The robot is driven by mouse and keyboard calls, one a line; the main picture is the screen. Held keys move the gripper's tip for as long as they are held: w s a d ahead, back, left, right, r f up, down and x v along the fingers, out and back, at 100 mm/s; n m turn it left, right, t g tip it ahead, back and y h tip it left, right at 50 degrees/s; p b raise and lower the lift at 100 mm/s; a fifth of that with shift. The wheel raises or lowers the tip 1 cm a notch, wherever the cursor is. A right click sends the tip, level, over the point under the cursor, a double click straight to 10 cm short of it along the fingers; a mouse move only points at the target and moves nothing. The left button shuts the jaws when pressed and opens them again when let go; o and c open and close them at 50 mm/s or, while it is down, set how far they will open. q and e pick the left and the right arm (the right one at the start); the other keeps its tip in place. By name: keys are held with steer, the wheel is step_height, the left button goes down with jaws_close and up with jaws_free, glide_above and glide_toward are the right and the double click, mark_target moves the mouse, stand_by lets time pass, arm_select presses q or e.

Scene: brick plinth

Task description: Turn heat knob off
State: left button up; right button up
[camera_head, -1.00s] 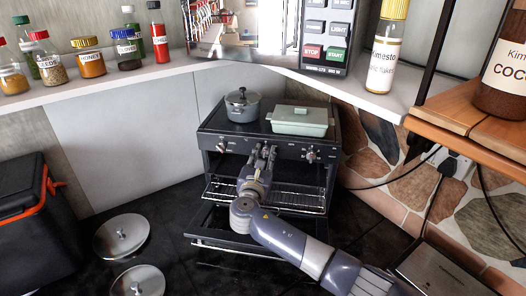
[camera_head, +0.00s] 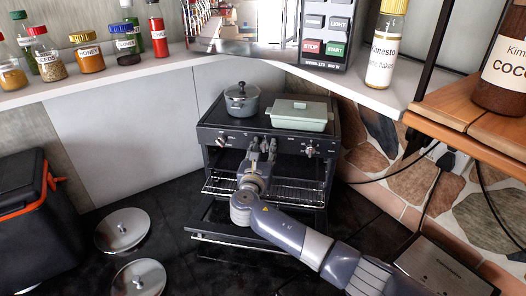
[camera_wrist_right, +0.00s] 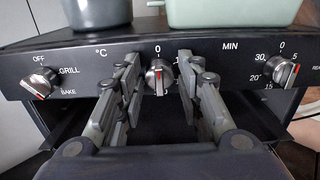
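The small black oven (camera_head: 280,138) stands in the corner with its door down and a row of knobs on its front panel. In the wrist view the middle knob (camera_wrist_right: 159,77), beside the °C mark and under a 0, has a roughly upright red mark. My right gripper (camera_wrist_right: 161,88) is open, with one finger on each side of this knob and gaps between. In the head view my right gripper (camera_head: 262,146) is at the panel and hides the middle knob. The left knob (camera_wrist_right: 38,83) is marked OFF, GRILL and BAKE. The right knob (camera_wrist_right: 283,72) is marked MIN. My left gripper is out of view.
A grey pot (camera_head: 242,106) and a pale green lidded dish (camera_head: 300,117) stand on the oven top. A wire rack (camera_head: 288,191) sticks out below the panel. Round metal lids (camera_head: 122,231) lie at the lower left, by a black cooler (camera_head: 35,215).

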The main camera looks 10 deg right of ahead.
steer(key=shift+f, duration=0.25)
steer(key=shift+s+a, duration=0.1)
steer(key=shift+s, duration=0.05)
steer(key=v, duration=1.1)
steer(key=shift+s, duration=0.3)
steer(key=shift+a+r, duration=0.1)
